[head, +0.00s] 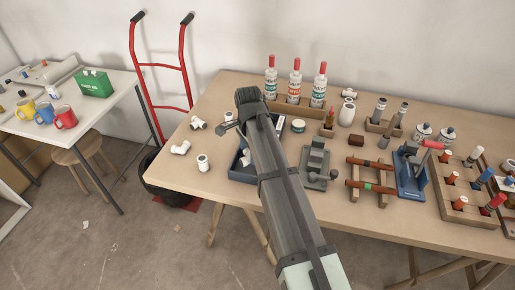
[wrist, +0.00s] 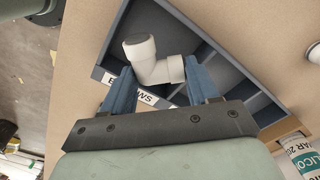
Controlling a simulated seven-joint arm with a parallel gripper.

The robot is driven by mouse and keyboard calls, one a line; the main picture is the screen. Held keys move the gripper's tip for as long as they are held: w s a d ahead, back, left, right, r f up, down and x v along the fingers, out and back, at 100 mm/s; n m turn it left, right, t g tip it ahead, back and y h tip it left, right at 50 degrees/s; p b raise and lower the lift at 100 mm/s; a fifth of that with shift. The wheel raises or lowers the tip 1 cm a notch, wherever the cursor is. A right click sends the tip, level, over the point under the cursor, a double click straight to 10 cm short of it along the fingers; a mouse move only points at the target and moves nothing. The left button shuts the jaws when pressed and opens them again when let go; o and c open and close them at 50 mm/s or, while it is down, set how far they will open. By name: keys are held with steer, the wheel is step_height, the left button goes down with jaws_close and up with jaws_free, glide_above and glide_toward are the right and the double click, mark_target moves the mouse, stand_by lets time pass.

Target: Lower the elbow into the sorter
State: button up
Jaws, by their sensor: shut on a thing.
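A white pipe elbow (wrist: 143,52) is between the two blue fingers of my gripper (wrist: 160,74) in the wrist view. The gripper is shut on it. One open end of the elbow points up toward the left finger side, the other toward the right finger. Behind it is the blue-grey sorter (wrist: 185,30), with divided compartments and a partly covered label on its front wall. The elbow appears over the large labelled compartment; its height above the floor is hard to tell. In the head view, my arm hides much of the sorter (head: 240,174).
Loose white fittings (head: 181,147) lie left of the sorter. A grey-green device (head: 316,165) stands close to its right. A bottle rack (head: 290,108) is behind. The table's front-left edge is clear.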

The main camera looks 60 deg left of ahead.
steer(key=shift+f, duration=2.15)
stand_by(1.4)
steer(key=o, duration=1.1)
steer(key=shift+a+r, duration=0.1)
steer(key=shift+r, duration=0.1)
steer(key=shift+r, duration=0.3)
steer(key=r, duration=1.3)
steer(key=shift+d, duration=0.2)
